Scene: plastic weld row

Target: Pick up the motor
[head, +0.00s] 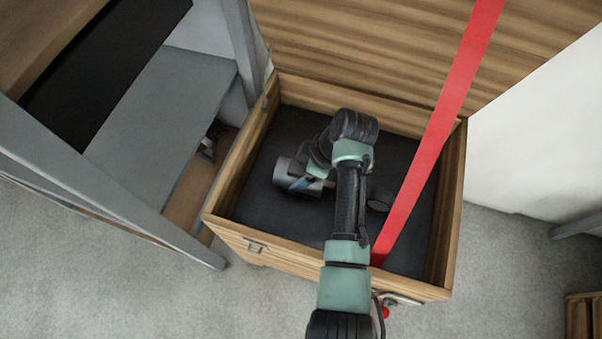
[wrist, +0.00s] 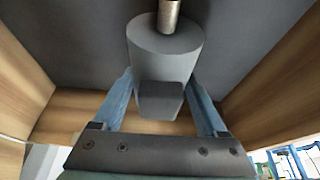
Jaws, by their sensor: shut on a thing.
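The motor (head: 288,174) is a grey cylinder inside the wooden box, left of my arm in the head view. In the wrist view the motor (wrist: 165,55) shows a metal shaft at its top and a darker block on its near side. My gripper (head: 303,184) has its blue fingers on either side of the motor, and the wrist view shows the gripper (wrist: 160,92) closed around its body. The dark box floor lies behind the motor; I cannot tell whether the two touch. My arm hides part of the box.
The wooden box (head: 451,215) has a raised lid (head: 365,45) at its back. A red strap (head: 440,125) runs from the lid to the front wall. A dark round item (head: 380,200) lies in the box, right of my arm. A grey metal frame (head: 110,200) stands at left.

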